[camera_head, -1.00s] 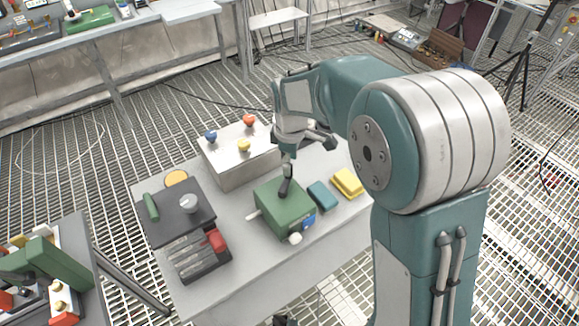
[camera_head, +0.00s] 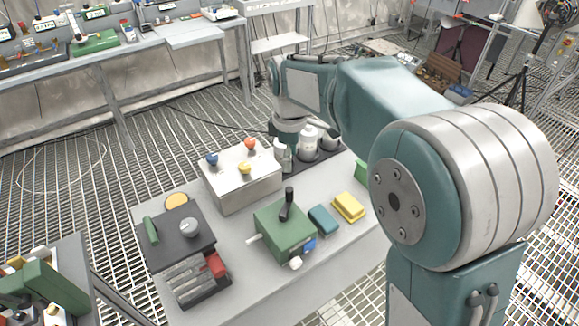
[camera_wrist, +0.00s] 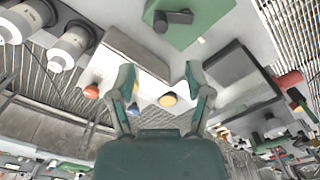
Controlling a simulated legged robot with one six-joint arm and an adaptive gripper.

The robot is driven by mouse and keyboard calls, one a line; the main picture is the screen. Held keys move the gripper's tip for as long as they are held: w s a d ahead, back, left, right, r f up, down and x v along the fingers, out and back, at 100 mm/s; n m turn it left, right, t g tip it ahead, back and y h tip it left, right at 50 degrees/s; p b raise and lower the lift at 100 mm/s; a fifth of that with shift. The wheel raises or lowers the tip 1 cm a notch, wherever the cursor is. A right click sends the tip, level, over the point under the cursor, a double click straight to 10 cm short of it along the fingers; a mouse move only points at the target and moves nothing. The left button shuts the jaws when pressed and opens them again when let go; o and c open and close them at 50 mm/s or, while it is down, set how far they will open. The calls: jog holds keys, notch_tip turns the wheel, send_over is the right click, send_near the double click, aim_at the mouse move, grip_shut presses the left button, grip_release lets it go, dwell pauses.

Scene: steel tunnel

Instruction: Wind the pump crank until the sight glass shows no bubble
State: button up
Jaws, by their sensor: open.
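The green pump box (camera_head: 277,236) stands on the grey table, with its black crank (camera_head: 287,204) upright on top. A small blue patch (camera_head: 309,245) is on its front side; I cannot tell whether it is the sight glass or whether a bubble shows. In the wrist view, the pump box (camera_wrist: 207,22) and crank (camera_wrist: 178,17) are at the top edge, beyond my fingertips. My gripper (camera_wrist: 161,82) is open and empty, its two fingers apart above the pale box with knobs, clear of the crank. In the head view my fingers are not clearly visible behind the wrist.
The pale box (camera_head: 240,190) with blue, orange and yellow knobs stands behind the pump. White bottles (camera_head: 308,138) stand in a dark rack at the back right. A blue block (camera_head: 323,219) and yellow block (camera_head: 348,207) lie right of the pump; a dark tray unit (camera_head: 180,236) lies left.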

aim_at(289, 189)
jog(key=n, duration=0.2)
jog(key=f+n, duration=0.1)
jog(key=shift+a+n, duration=0.15)
jog(key=shift+n, duration=0.25)
notch_tip(289, 189, down, 10)
jog(key=shift+f, duration=0.2)
grip_shut()
